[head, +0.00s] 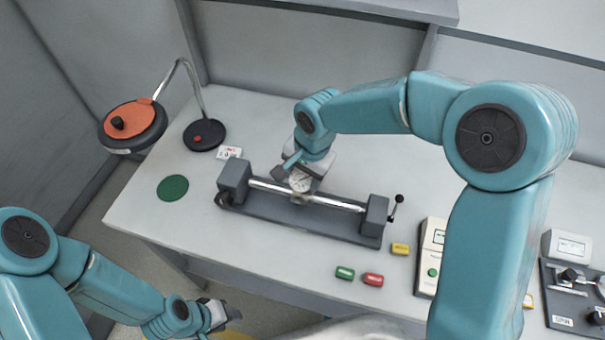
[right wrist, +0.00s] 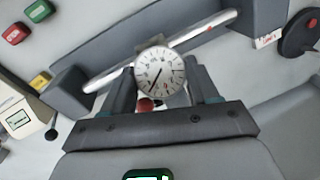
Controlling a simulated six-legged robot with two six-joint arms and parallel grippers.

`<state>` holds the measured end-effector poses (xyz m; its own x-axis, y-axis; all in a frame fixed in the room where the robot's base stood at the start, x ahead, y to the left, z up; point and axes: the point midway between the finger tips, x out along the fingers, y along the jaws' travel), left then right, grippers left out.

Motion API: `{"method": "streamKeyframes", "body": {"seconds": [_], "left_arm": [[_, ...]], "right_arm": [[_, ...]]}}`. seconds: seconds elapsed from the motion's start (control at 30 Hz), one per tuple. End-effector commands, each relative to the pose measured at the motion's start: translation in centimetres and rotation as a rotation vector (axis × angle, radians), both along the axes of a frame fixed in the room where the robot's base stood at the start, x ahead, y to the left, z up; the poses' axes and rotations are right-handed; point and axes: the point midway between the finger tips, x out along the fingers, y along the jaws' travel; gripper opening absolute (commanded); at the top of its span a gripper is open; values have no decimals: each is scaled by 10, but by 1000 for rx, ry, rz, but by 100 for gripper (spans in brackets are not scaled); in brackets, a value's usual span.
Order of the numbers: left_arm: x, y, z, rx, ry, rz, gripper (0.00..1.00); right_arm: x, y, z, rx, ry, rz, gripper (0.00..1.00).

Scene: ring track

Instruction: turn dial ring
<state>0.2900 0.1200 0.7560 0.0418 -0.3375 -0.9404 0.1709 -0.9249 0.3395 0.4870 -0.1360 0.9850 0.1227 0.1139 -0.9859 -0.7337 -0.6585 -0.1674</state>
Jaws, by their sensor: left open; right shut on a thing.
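A round white dial (head: 300,180) with black marks and a dark needle sits at the middle of a silver rod (head: 335,203) on a dark grey fixture (head: 290,218). In the right wrist view the dial (right wrist: 159,72) faces me, with the rod (right wrist: 205,30) running behind it. My right gripper (head: 303,172) comes down over the dial from behind. In the right wrist view its two fingers (right wrist: 160,92) stand on either side of the dial and are shut on it. My left gripper (head: 222,315) is open and empty, low at the table's front edge, well away from the dial.
A lamp with an orange top (head: 130,117) and a green disc (head: 173,188) are at left. A green block (head: 345,273), a red block (head: 373,280) and a yellow block (head: 400,249) lie in front. A black-knobbed lever (head: 396,204) is at the fixture's right end.

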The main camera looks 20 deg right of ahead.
Motion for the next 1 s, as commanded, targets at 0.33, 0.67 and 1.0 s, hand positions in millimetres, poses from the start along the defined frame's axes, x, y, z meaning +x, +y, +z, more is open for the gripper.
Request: {"method": "streamKeyframes", "body": {"seconds": [0.33,0.67,1.0], "left_arm": [[0,0,-46,0,0,0,43],[0,0,-105,0,0,0,43],[0,0,-153,0,0,0,43]], "right_arm": [[-1,-2,-8,86,-66,-151,29],[-4,-4,-9,233,-165,-401,29],[-7,-4,-8,363,-251,-623,29]]}}
